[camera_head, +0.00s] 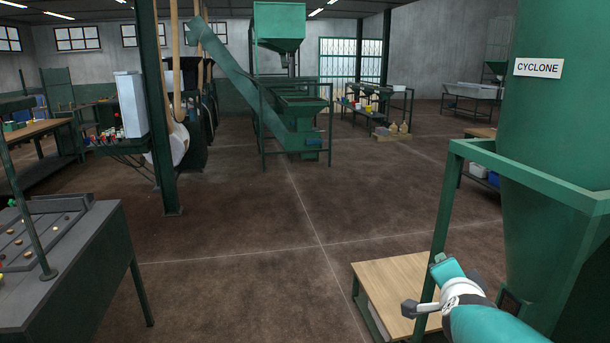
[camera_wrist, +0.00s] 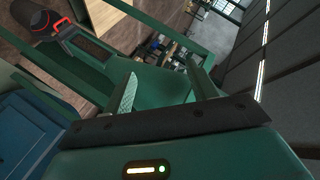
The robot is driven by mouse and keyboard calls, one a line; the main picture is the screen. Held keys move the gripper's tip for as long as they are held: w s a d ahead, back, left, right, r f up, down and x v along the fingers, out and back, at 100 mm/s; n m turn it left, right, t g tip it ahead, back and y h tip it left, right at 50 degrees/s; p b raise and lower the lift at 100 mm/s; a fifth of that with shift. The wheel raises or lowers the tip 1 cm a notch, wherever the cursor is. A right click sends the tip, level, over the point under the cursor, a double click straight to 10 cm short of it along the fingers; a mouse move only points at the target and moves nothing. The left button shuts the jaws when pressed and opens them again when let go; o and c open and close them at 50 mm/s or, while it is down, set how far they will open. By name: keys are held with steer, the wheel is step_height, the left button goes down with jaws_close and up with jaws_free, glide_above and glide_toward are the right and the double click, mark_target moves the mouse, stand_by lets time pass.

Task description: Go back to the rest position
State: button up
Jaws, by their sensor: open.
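My gripper (camera_wrist: 161,67) shows in the wrist view with its two fingers well apart and nothing between them. A green surface and green bars lie behind the fingers. In the head view my teal and white arm (camera_head: 470,306) reaches in from the lower right corner, in front of the green cyclone frame and a wooden-topped table. I cannot make out the fingertips clearly there. The wrist view is strongly tilted, with ceiling lights along its right side.
The green cyclone (camera_head: 548,110) and its frame (camera_head: 445,215) stand close at the right. The wooden-topped table (camera_head: 395,285) is beside my arm. A grey bench (camera_head: 75,265) is at left, a green post (camera_head: 155,110) behind it. The middle floor (camera_head: 270,215) is clear.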

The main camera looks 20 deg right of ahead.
steer(key=w+a+n+y, duration=0.2)
steer(key=a+n+y, duration=0.4)
steer(key=a, duration=0.7)
steer(key=s+a+f+n+g+y, duration=0.1)
steer(key=s+a+f+n+g, duration=0.1)
steer(key=s+a+n, duration=0.4)
steer(key=s+a+f+n+g+y, duration=0.1)
steer(key=s+a+f+n+g, duration=0.1)
steer(key=s+a+n, duration=0.3)
steer(key=a+g, duration=0.1)
steer(key=a, duration=0.3)
steer(key=shift+s+f+n+g, duration=0.3)
steer(key=shift+s+n, duration=0.05)
steer(key=shift+n, duration=0.05)
steer(key=shift+c, duration=0.5)
steer(key=c, duration=0.4)
steer(key=shift+d, duration=0.1)
steer(key=shift+d, duration=0.1)
